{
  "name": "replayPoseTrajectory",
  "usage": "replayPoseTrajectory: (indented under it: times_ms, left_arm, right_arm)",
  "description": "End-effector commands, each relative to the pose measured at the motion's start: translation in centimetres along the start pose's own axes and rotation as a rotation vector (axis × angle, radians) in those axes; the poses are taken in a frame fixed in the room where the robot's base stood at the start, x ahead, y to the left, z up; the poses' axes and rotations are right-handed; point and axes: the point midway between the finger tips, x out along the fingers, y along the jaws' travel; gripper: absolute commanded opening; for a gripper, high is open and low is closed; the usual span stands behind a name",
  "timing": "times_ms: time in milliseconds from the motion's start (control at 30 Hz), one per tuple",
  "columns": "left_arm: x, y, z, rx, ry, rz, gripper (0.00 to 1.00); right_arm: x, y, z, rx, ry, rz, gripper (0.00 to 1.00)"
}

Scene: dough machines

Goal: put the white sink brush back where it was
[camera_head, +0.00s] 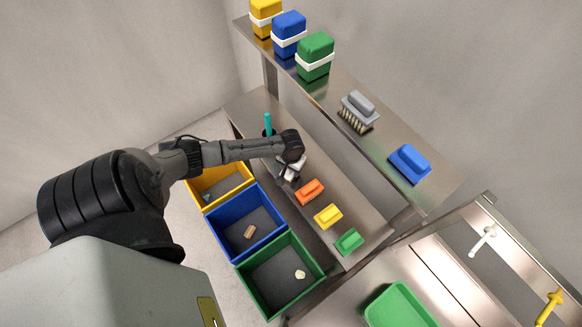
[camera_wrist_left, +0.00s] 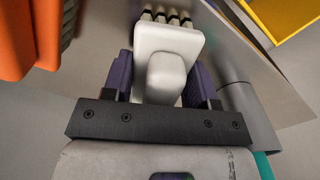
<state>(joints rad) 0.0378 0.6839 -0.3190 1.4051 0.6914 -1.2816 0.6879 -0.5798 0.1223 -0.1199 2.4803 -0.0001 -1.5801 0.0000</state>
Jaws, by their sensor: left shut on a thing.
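My left gripper (camera_head: 290,160) is over the lower steel shelf (camera_head: 370,225), beyond the orange brush. It is shut on the white sink brush (camera_wrist_left: 168,45), which has a white body, a raised grip and dark-striped bristles. In the left wrist view the brush sits between the purple fingers, with bristles pointing away. In the head view the white brush (camera_head: 289,172) is partly hidden by the wrist. I cannot tell whether it touches the shelf. My right gripper is not in view.
Orange (camera_head: 310,191), yellow (camera_head: 328,215) and green (camera_head: 349,241) brushes lie in a row along the shelf. A teal upright thing (camera_head: 268,122) stands behind the gripper. Yellow (camera_head: 243,183), blue (camera_head: 277,232) and green (camera_head: 317,272) bins stand in front. An upper shelf (camera_head: 380,137) overhangs behind.

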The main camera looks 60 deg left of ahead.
Motion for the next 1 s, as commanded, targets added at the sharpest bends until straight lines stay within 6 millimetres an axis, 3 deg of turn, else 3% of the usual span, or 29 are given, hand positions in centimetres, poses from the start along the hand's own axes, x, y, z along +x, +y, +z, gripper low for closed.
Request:
replayPoseTrajectory:
  times_ms: [400,433,667,1000]
  left_arm:
    - [0.42,0.01,0.01,-0.001,0.0,0.0,0.31]
    - [0.46,0.0,0.01,-0.001,0.0,0.0,0.54]
    - [0.4,0.0,0.01,0.0,0.0,0.0,0.76]
    - [-0.05,-0.02,-0.01,0.0,0.001,0.0,0.78]
  right_arm:
    - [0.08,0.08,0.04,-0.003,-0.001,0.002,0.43]
    - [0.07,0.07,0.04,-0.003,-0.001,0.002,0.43]
    - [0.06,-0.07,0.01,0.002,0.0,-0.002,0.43]
    - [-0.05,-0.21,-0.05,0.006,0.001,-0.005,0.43]
